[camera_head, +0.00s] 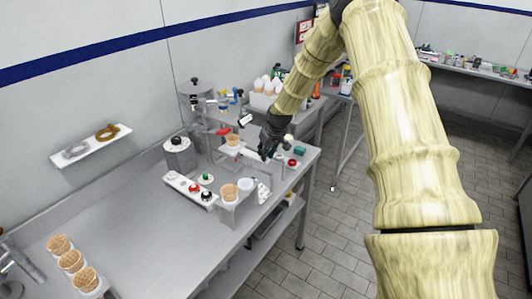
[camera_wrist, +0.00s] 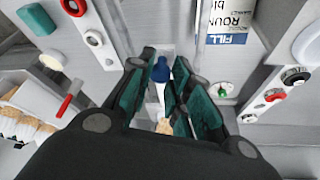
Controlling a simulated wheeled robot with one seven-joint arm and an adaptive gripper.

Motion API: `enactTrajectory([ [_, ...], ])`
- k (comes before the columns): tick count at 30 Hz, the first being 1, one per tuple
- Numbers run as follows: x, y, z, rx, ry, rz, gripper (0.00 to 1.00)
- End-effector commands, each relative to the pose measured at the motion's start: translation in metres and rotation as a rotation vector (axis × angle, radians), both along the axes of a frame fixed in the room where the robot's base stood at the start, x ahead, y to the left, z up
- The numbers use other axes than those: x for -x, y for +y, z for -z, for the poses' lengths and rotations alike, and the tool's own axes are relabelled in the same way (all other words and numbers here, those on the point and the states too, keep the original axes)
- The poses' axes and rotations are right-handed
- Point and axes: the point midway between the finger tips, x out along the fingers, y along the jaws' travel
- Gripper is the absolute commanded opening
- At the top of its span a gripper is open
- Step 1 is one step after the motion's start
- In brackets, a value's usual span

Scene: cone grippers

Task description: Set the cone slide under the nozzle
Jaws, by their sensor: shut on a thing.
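My gripper (camera_head: 268,152) is over the right part of the steel bench, beside a dispensing station. In the wrist view its dark fingers with teal pads (camera_wrist: 165,105) are shut around a narrow pale piece with a blue end (camera_wrist: 160,70), which looks like the cone slide's handle. A tan cone (camera_wrist: 163,126) shows just below it, partly hidden by the gripper. In the head view a cone (camera_head: 233,140) stands at a pale slide (camera_head: 243,151) left of the gripper. I cannot clearly make out the nozzle or whether the cone lines up with it.
A stand with a cone (camera_head: 229,193) and a white cup is at the front. A button panel (camera_head: 190,188) lies left of it. A red handle (camera_wrist: 69,98) is near the gripper. Several cones (camera_head: 71,260) stand at lower left. The bench's left middle is clear.

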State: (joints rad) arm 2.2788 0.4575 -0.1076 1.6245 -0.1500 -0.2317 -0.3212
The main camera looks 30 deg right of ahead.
Motion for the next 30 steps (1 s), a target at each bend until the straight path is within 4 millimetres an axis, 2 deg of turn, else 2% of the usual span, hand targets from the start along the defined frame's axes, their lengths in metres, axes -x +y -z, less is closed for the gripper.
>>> enactTrajectory([
  [9,-0.036,0.013,0.001,0.003,-0.003,-0.001,0.0],
  [17,-0.041,0.016,-0.003,0.002,-0.006,-0.002,0.0],
  [18,-0.041,0.016,-0.003,0.002,-0.007,-0.002,0.21],
  [21,-0.041,0.016,-0.003,0.001,-0.006,-0.003,0.39],
  [22,-0.04,0.016,-0.002,0.001,-0.005,-0.002,0.42],
  [30,-0.038,0.015,-0.001,0.001,-0.003,-0.001,0.42],
])
